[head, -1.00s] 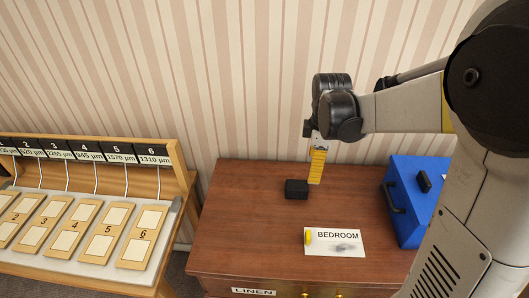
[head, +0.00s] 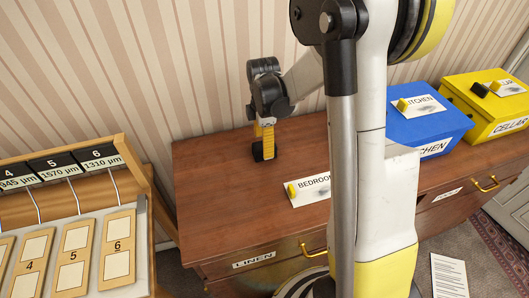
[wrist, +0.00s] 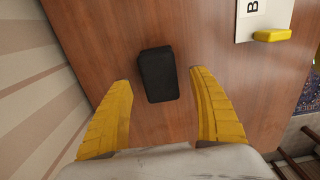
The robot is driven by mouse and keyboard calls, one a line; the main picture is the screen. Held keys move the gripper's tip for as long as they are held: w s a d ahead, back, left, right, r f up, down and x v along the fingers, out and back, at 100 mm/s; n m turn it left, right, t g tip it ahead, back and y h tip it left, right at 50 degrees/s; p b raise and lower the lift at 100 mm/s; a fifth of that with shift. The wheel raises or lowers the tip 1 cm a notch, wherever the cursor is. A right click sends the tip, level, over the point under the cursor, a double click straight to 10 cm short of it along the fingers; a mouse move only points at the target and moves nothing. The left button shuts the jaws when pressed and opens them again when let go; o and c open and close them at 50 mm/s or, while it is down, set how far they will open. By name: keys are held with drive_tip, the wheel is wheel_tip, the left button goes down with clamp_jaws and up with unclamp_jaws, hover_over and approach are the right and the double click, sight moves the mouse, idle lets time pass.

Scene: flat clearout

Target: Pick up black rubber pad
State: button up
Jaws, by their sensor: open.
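The black rubber pad (wrist: 158,74) is a small dark block lying on the brown wooden chest top. In the wrist view it sits between and just beyond the tips of my gripper (wrist: 162,80), whose two yellow fingers are spread apart. In the head view my gripper (head: 265,152) points down over the chest at the pad (head: 257,152), which is partly hidden behind the fingers. The fingers are open and I see no contact with the pad in the wrist view.
The BEDROOM card (head: 309,190) with a yellow piece lies to the right on the chest top (head: 220,205). A blue box (head: 440,128) and a yellow box (head: 488,112) stand farther right. A wooden rack of numbered boards (head: 75,250) stands left. The striped wall is close behind.

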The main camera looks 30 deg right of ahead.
wheel_tip(320, 180, down, 4)
drive_tip(key=shift+d+r+b, duration=0.1)
drive_tip(key=shift+d+b, duration=0.05)
drive_tip(key=shift+b, duration=0.6)
drive_tip(key=c, duration=1.3)
drive_tip(key=shift+r, duration=0.15)
wheel_tip(320, 180, up, 5)
drive_tip(key=p, duration=0.2)
drive_tip(key=shift+d+f+p, duration=0.1)
drive_tip(key=shift+f+p, duration=0.1)
drive_tip(key=shift+p, duration=0.15)
drive_tip(key=w+d+r+p, duration=0.1)
drive_tip(key=d+r, duration=0.1)
drive_tip(key=d, duration=0.1)
drive_tip(key=w+d+r+p, duration=0.1)
drive_tip(key=d+r, duration=0.1)
drive_tip(key=d, duration=0.2)
drive_tip(key=w+d+r+p, duration=0.1)
drive_tip(key=d+r, duration=0.1)
drive_tip(key=d, duration=0.2)
drive_tip(key=shift+r, duration=0.1)
drive_tip(key=shift+o, duration=0.8)
